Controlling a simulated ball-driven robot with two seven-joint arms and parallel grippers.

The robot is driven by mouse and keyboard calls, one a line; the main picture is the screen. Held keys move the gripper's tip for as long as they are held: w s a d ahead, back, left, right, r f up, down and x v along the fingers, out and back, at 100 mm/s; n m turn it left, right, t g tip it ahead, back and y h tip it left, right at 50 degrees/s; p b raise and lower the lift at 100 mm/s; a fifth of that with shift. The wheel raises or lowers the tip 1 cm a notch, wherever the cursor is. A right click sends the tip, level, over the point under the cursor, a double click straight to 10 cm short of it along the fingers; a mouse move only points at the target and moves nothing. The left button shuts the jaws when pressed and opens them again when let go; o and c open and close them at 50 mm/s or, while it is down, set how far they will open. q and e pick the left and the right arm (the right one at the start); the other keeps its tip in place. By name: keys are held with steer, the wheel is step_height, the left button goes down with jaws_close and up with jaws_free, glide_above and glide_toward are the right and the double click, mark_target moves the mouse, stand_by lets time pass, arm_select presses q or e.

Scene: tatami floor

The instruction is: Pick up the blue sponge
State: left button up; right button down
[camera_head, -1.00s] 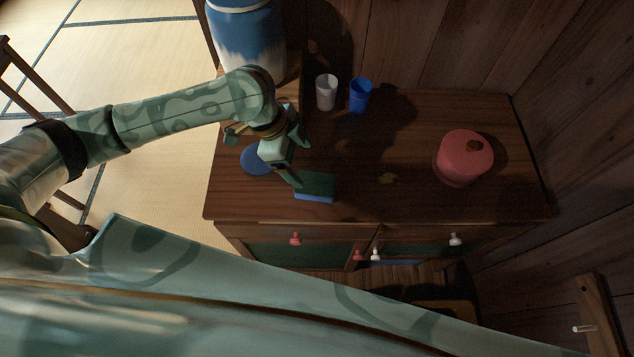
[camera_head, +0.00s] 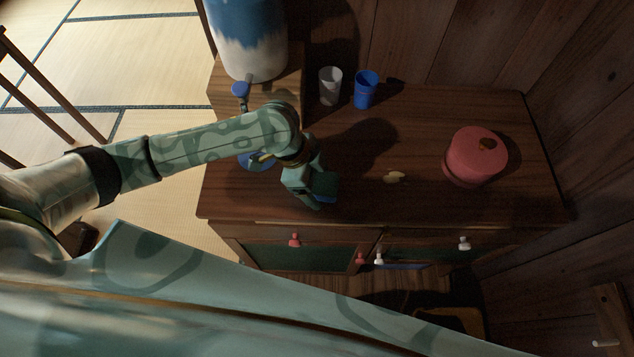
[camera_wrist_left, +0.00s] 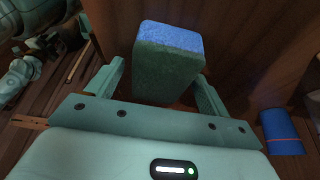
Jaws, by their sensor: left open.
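The blue sponge (camera_head: 327,187) has a dark green upper layer and lies on the wooden cabinet top near its front edge. In the head view my left gripper (camera_head: 318,182) is over it and hides part of it. In the left wrist view the sponge (camera_wrist_left: 168,62) shows its blue end and green face between the two spread fingers of my left gripper (camera_wrist_left: 157,88). The fingers are open, with a gap visible at the left; I cannot tell whether the right one touches. My right gripper is not in view.
On the cabinet top (camera_head: 400,130) stand a white cup (camera_head: 330,86), a blue cup (camera_head: 366,90) and a red lidded pot (camera_head: 475,156). A large blue-white vessel (camera_head: 248,40) stands back left. Wooden walls close the back and right.

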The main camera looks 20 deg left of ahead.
mark_target(324, 183)
arm_select(q)
steer(key=shift+f, duration=0.15)
steer(key=c, duration=1)
steer(key=shift+c, duration=0.2)
step_height(324, 183, up, 5)
steer(key=shift+s+f+p, duration=0.15)
steer(key=shift+f+p, duration=0.05)
steer(key=shift+p, duration=1.05)
steer(key=s+a+r+p, duration=0.1)
steer(key=s+r+p, duration=0.4)
steer(key=s, duration=0.8)
step_height(324, 183, up, 4)
steer(key=shift+s+a+f+p, duration=0.15)
steer(key=shift+s+a+p, duration=0.05)
steer(key=shift+s+p, duration=0.15)
